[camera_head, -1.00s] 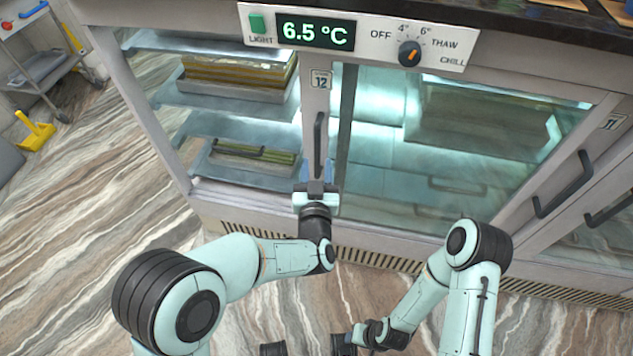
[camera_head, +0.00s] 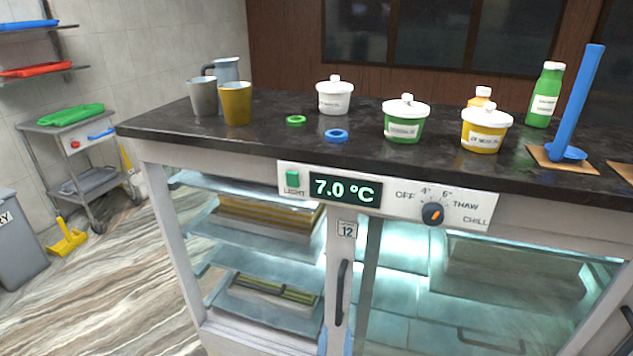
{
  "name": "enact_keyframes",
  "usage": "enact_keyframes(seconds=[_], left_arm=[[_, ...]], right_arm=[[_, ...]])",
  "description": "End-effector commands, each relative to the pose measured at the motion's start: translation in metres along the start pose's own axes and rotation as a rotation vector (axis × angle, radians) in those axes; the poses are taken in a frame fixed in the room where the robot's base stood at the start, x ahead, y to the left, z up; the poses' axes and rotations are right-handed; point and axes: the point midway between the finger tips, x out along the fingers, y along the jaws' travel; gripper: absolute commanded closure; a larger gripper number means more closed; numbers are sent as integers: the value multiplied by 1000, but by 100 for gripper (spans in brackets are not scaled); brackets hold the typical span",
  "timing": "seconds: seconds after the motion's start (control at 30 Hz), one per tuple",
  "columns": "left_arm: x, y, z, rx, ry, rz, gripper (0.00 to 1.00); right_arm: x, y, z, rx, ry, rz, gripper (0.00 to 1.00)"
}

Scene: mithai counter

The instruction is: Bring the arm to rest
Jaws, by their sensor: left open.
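My left gripper (camera_head: 335,343) shows only as two blue fingertips at the bottom edge of the head view. The fingertips are apart, just below the lower end of the dark vertical door handle (camera_head: 342,292) on the cabinet marked 12. Whether they touch the handle or door I cannot tell. The rest of my left arm is below the picture. My right gripper and arm are out of view.
The chilled cabinet's control panel (camera_head: 389,200) reads 7.0 °C. The dark counter (camera_head: 270,140) above holds a grey cup (camera_head: 203,97), yellow cup (camera_head: 236,103), jug, lidded tubs, rings and a green bottle (camera_head: 544,96).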

Motion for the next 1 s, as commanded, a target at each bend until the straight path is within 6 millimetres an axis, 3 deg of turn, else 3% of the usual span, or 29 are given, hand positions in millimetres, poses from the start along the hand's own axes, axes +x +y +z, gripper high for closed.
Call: enact_keyframes(seconds=[0.07,0.17,0.27,0.4,0.5,0.6,0.73,0.83,1.0], left_arm=[[0,-13,20,6,-78,1,59],[-8,-40,66,-7,-255,7,59],[-35,-73,126,-53,-497,4,59],[-103,-113,198,-174,-849,-25,59],[-166,-132,230,-294,-1093,-60,59],[-229,-137,244,-424,-1306,-93,59],[-288,-134,243,-566,-1502,-124,59],[-313,-129,240,-631,-1584,-135,59],[-324,-126,240,-660,-1620,-138,59]], right_arm=[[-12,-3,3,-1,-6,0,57],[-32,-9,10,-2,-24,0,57],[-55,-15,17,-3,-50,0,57],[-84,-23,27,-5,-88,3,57],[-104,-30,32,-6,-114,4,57],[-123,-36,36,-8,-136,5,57],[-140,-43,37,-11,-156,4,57],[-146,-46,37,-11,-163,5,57],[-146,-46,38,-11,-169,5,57]])
